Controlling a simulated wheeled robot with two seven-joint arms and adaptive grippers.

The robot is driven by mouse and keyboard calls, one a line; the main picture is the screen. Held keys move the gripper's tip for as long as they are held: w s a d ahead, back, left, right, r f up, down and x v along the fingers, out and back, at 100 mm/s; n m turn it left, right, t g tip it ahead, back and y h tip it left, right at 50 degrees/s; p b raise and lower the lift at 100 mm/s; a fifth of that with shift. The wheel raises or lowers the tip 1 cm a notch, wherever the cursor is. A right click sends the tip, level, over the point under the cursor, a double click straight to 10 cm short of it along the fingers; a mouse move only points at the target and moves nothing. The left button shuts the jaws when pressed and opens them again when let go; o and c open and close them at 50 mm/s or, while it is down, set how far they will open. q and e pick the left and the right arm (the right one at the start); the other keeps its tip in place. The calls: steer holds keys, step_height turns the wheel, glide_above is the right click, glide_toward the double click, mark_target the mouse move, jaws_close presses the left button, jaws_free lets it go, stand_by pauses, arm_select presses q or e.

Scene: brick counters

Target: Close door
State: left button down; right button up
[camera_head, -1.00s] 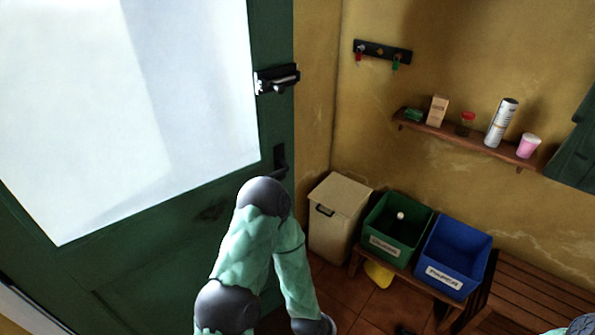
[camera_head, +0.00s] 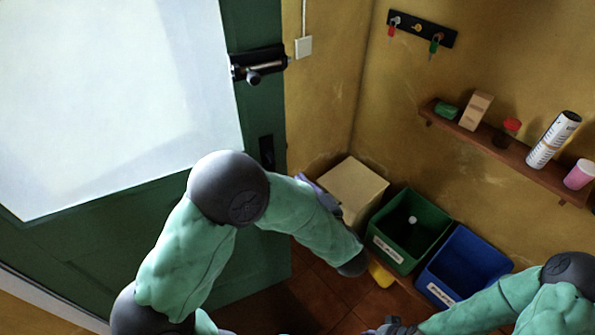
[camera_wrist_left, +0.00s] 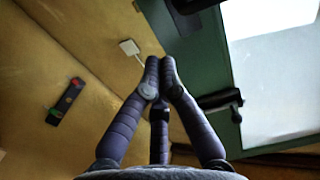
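The green door (camera_head: 262,215) with a large pale glass pane (camera_head: 110,95) fills the left of the head view. Its black lever handle (camera_head: 258,68) is near the free edge, with a dark plate (camera_head: 267,152) below. Yellow wall shows past that edge; I cannot tell how far the door stands open. My left gripper (camera_head: 306,182) is mostly hidden behind my left forearm; only a purple part shows. In the left wrist view, its purple fingers (camera_wrist_left: 160,65) are together and empty, with the door (camera_wrist_left: 192,75) and handle (camera_wrist_left: 219,100) to the right. My right gripper (camera_head: 393,327) is partly visible at the bottom.
Above are a loaded shelf (camera_head: 500,152) and a key rack (camera_head: 422,28). A switch (camera_head: 303,46) is beside the door. Tiled floor (camera_head: 312,292) lies below.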

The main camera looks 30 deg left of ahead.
mark_target(280, 145)
arm_select(q)
steer(key=b+x, duration=0.3)
steer(key=x, duration=0.9)
steer(key=shift+w+a+f, duration=0.1)
steer(key=shift+w+a, duration=0.1)
steer(key=shift+w, duration=0.15)
